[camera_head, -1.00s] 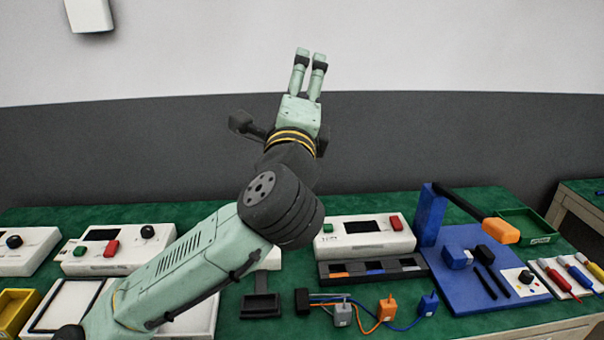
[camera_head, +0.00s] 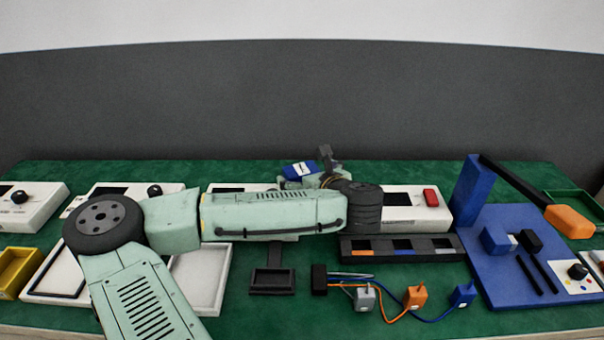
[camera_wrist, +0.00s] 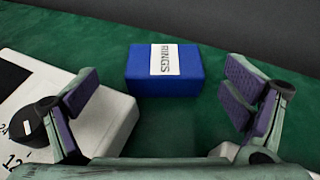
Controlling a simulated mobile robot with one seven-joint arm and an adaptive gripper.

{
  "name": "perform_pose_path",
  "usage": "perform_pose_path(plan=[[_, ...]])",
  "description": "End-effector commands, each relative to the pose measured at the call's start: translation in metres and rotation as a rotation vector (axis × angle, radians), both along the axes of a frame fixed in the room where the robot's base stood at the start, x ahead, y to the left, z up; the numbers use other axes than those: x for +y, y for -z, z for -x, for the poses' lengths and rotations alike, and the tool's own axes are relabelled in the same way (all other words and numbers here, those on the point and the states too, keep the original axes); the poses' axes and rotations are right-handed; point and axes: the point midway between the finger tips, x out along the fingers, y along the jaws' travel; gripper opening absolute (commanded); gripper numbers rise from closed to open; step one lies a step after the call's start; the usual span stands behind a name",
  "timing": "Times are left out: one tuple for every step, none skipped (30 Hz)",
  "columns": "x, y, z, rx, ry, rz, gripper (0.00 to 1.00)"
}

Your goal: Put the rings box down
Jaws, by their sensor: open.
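The rings box is a blue block with a white label reading RINGS. In the wrist view the rings box (camera_wrist: 140,68) rests on the green table top, just beyond my fingertips. In the head view the rings box (camera_head: 293,172) shows at the back of the table, partly hidden by my arm. My gripper (camera_wrist: 162,92) is open, with one purple-padded finger on each side. Neither finger appears to touch the box. In the head view my gripper is largely hidden behind my forearm.
A white pump unit (camera_wrist: 113,118) stands close to my left finger in the wrist view. Bare green table (camera_wrist: 222,58) lies right of the box. In the head view a black tray (camera_head: 400,257), cabled plugs (camera_head: 415,296) and a blue stand (camera_head: 520,250) occupy the front right.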

Motion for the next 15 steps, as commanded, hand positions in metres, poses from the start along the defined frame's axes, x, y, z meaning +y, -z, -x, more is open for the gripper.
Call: perform_pose_path(plan=[[0.001,0.0,-0.004,0.001,-0.001,0.0,0.94],[0.002,0.001,-0.008,0.001,-0.002,0.001,0.94],[0.003,0.002,-0.013,0.0,-0.002,0.0,0.94],[0.004,0.004,-0.018,0.0,-0.002,-0.001,0.94],[0.006,0.005,-0.022,0.001,-0.003,0.0,0.94],[0.007,0.008,-0.028,0.001,-0.002,0.0,0.94],[0.009,0.01,-0.032,0.0,-0.003,0.0,0.94],[0.01,0.012,-0.035,0.0,-0.001,0.0,0.94],[0.012,0.014,-0.039,-0.001,-0.003,0.001,0.94],[0.013,0.015,-0.041,-0.001,-0.002,0.001,0.94],[0.013,0.016,-0.043,0.0,0.0,0.001,0.94],[0.013,0.017,-0.044,0.0,0.001,0.001,0.94],[0.014,0.018,-0.045,0.0,0.001,0.001,0.94],[0.014,0.018,-0.045,0.0,0.001,0.001,0.94],[0.014,0.019,-0.045,0.0,0.001,0.001,0.94]])
